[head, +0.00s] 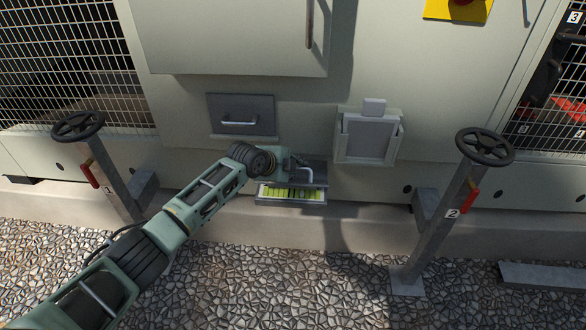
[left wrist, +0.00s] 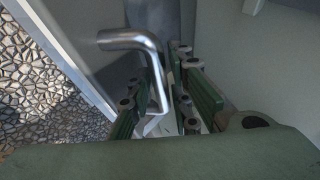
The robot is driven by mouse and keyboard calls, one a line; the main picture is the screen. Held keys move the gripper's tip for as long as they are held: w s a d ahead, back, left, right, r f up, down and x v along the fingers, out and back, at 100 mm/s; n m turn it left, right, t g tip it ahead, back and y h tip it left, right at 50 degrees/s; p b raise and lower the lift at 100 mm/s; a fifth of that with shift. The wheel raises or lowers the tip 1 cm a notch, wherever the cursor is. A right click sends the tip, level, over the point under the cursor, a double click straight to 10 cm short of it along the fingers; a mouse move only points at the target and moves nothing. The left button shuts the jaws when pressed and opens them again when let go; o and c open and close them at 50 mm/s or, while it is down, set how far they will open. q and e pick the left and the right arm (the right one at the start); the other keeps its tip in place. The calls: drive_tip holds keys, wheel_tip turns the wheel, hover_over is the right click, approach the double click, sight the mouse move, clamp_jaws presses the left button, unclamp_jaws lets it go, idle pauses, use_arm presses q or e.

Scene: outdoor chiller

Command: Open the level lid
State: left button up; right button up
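The level lid (head: 318,172) is a dark grey panel low on the chiller wall, with a bent metal handle (head: 306,174). It is swung outward, and a yellow-green level gauge (head: 292,193) shows below it. My left gripper (head: 294,163) is at the handle. In the left wrist view the handle (left wrist: 151,62) runs down between the green finger pads (left wrist: 168,105), which look closed around it. The exact contact is partly hidden. My right gripper is not in view.
A similar closed dark panel with a handle (head: 240,117) is up and left. A grey box (head: 368,138) juts from the wall to the right. Valve wheels on posts stand at left (head: 78,125) and right (head: 485,147). Gravel (head: 270,285) in front is mostly clear.

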use_arm(q)
drive_tip(key=shift+s+r, duration=0.1)
drive_tip(key=shift+r, duration=0.05)
drive_tip(key=v, duration=1.1)
drive_tip(key=shift+s+a+r, duration=0.15)
drive_tip(key=shift+s+a, duration=0.05)
drive_tip(key=shift+s, duration=0.05)
